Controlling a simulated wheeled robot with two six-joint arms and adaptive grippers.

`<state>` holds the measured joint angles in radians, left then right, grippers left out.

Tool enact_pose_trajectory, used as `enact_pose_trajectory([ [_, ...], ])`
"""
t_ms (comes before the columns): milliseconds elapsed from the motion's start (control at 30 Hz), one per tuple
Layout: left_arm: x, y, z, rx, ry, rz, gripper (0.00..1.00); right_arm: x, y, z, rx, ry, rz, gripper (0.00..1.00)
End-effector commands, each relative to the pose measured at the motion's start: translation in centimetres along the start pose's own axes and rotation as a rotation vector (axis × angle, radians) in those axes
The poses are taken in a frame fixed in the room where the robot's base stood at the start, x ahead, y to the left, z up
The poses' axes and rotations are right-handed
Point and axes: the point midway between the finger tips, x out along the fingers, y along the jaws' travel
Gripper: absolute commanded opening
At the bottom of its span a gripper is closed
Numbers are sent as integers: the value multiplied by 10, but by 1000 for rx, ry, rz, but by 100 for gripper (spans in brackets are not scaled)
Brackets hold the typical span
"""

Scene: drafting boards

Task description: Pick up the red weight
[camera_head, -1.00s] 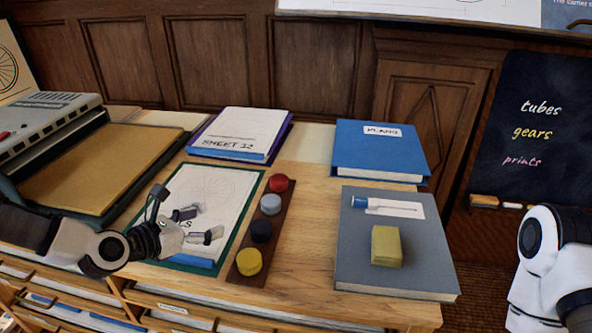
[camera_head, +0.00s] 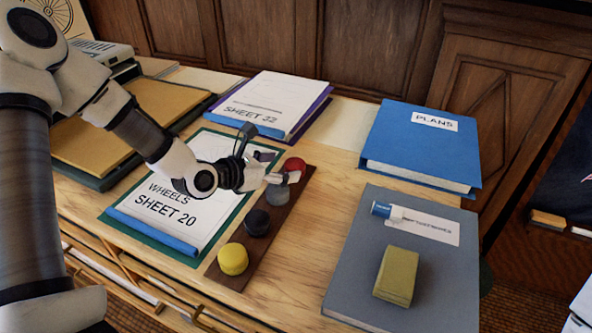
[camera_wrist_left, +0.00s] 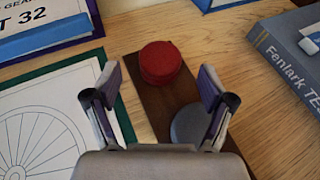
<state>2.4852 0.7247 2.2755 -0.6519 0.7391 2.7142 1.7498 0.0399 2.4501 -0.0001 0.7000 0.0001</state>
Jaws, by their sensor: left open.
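The red weight (camera_head: 294,165) is a short round piece at the far end of a dark wooden strip (camera_head: 284,219). In the left wrist view the red weight (camera_wrist_left: 160,63) stands upright ahead of my left gripper (camera_wrist_left: 156,98), centred between its fingertips and a little beyond them. My left gripper (camera_head: 276,167) is open and empty, above the strip. The grey weight (camera_wrist_left: 188,126) lies below the right finger; in the head view the gripper partly hides it (camera_head: 278,193). My right gripper is not in view.
A black weight (camera_head: 257,222) and a yellow weight (camera_head: 233,259) stand nearer on the strip. The Sheet 20 drawing (camera_head: 160,208) lies left, the Sheet 32 board (camera_head: 270,100) behind. A blue Plans binder (camera_head: 425,150) and a grey book (camera_head: 345,265) with a yellow block (camera_head: 397,276) are right.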

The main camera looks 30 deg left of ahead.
Motion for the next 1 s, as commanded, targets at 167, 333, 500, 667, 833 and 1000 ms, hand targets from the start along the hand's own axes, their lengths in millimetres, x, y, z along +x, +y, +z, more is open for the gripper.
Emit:
enact_pose_trajectory([
  [167,28,0,-3,5,3,0,82,8,0,0,0,0,0,40],
  [333,32,0,-1,0,0,0,82,8,0,0,0,0,0,40],
  [500,32,0,-1,0,0,0,57,8,0,0,0,0,0,40],
  [667,32,0,-1,0,0,0,1,8,0,0,0,0,0,40],
  [833,32,0,0,1,-2,1,0,8,0,0,0,0,0,40],
  [1000,29,0,7,1,-3,1,0,5,0,0,0,0,0,40],
])
